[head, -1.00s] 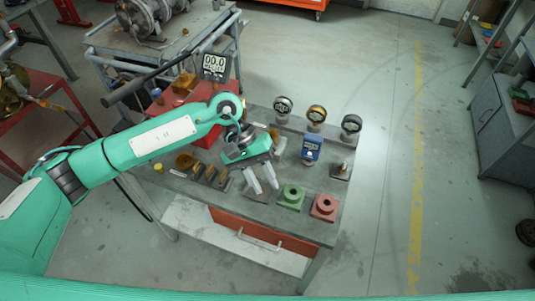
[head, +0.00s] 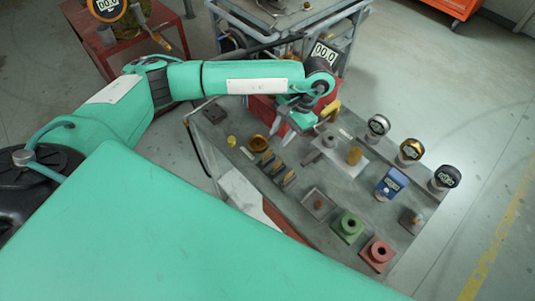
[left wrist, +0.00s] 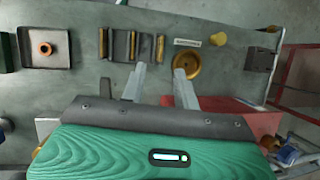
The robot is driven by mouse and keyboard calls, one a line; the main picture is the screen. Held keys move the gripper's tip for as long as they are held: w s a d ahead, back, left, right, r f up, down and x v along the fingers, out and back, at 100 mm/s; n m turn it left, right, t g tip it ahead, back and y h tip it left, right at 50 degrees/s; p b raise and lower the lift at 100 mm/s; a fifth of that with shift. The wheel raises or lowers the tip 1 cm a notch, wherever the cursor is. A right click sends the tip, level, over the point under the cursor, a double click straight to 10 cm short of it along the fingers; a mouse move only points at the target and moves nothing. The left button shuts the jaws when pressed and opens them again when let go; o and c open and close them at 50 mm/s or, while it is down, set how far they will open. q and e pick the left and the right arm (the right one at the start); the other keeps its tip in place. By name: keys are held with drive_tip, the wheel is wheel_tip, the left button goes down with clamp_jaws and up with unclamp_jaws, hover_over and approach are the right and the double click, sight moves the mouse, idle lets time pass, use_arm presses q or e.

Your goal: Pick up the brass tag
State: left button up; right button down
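Several thin upright brass-coloured pieces (head: 278,168) stand in dark holders on the grey bench; they also show in the left wrist view (left wrist: 132,45). I cannot tell for sure which piece is the brass tag. Beside them is a round brass dish (head: 258,144), seen in the left wrist view too (left wrist: 187,64). My left gripper (head: 278,133) is open and empty, above the bench near the dish. In the left wrist view its fingertips (left wrist: 160,70) are apart, one in front of the dish, the other below the brass pieces. My right gripper is not in view.
A small yellow knob (head: 232,141) sits left of the dish. Several round gauges (head: 411,151) and a blue meter (head: 390,184) stand to the right.

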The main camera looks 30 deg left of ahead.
sight(268, 152)
use_arm(q)
drive_tip(key=p+x, duration=0.1)
drive_tip(key=x, duration=0.1)
drive_tip(key=s+p+x, duration=0.1)
drive_tip(key=x, duration=0.2)
drive_tip(key=shift+a+f+p, duration=0.1)
drive_tip(key=shift+a+p, duration=0.15)
drive_tip(key=shift+p, duration=0.15)
drive_tip(key=shift+s+a+f, duration=0.15)
drive_tip(key=shift+f, duration=0.55)
clamp_jaws()
